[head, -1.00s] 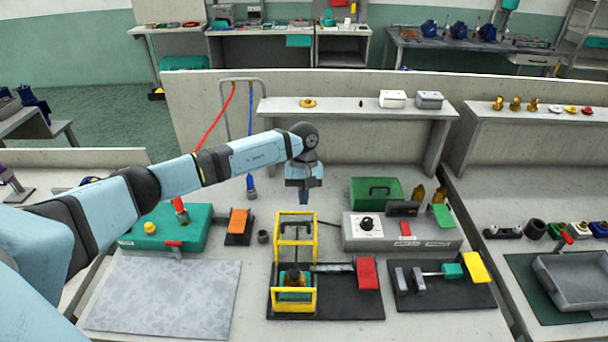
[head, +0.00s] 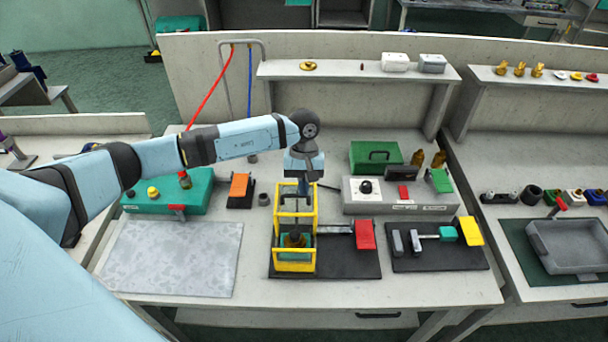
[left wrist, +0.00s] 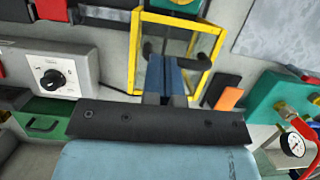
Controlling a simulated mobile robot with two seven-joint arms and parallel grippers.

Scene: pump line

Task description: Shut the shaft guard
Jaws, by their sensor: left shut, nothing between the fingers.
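The shaft guard is a yellow frame with clear panes (head: 295,269) on a black base plate (head: 345,264). A framed part of it stands upright at the back, so the guard looks open. A dark brown and teal part sits inside the lower frame. My left gripper (head: 303,197) is shut and empty, pointing down at the top of the upright part. In the left wrist view the gripper (left wrist: 165,65) overlaps the yellow frame (left wrist: 134,50). I cannot tell whether it touches. My right gripper is out of view.
A red block (head: 365,235) is at the plate's right side. A grey control box (head: 400,197) with a black knob stands behind to the right. A teal box (head: 150,200) with a gauge is left. The speckled mat (head: 172,258) at front left is bare.

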